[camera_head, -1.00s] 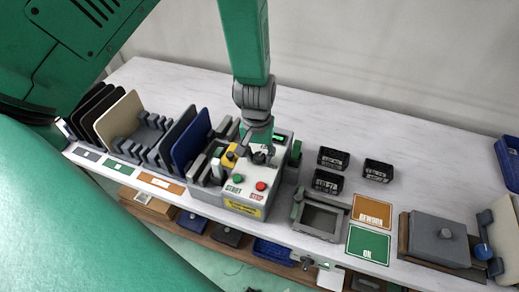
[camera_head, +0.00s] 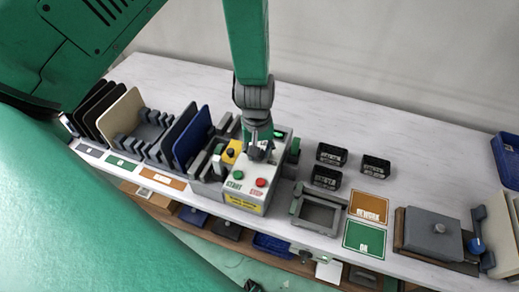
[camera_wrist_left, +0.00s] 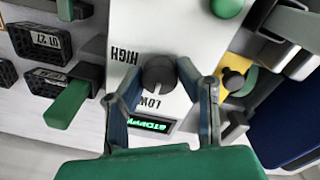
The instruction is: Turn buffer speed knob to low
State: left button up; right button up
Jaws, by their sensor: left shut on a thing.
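The dark round speed knob (camera_wrist_left: 158,75) shows in the left wrist view, on a white panel between the printed words HIGH and LOW. A pale mark on the knob appears to be on its LOW side. My left gripper (camera_wrist_left: 155,85) is shut on the knob, with a finger on each side. In the head view, my left gripper (camera_head: 260,152) reaches down from above onto the buffer machine (camera_head: 243,192) and hides most of the knob. A lit green display (camera_wrist_left: 150,124) shows beside LOW. My right gripper is not in view.
The machine has a green START button (camera_head: 238,175), a red STOP button (camera_head: 261,183) and a yellow patch with a black knob (camera_head: 231,153). A rack with a blue panel (camera_head: 192,138) stands close left. Small black bins (camera_head: 327,178) stand right.

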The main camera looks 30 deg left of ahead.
pick_arm(q)
jog(key=shift+w+r, duration=0.15)
jog(key=shift+w, duration=0.1)
jog(key=o, duration=1)
jog(key=shift+o, duration=0.6)
jog(key=shift+s, duration=0.1)
jog(key=shift+r, duration=0.15)
notch_tip(320, 180, up, 11)
jog(key=shift+a+r, duration=0.15)
jog(key=shift+r, duration=0.05)
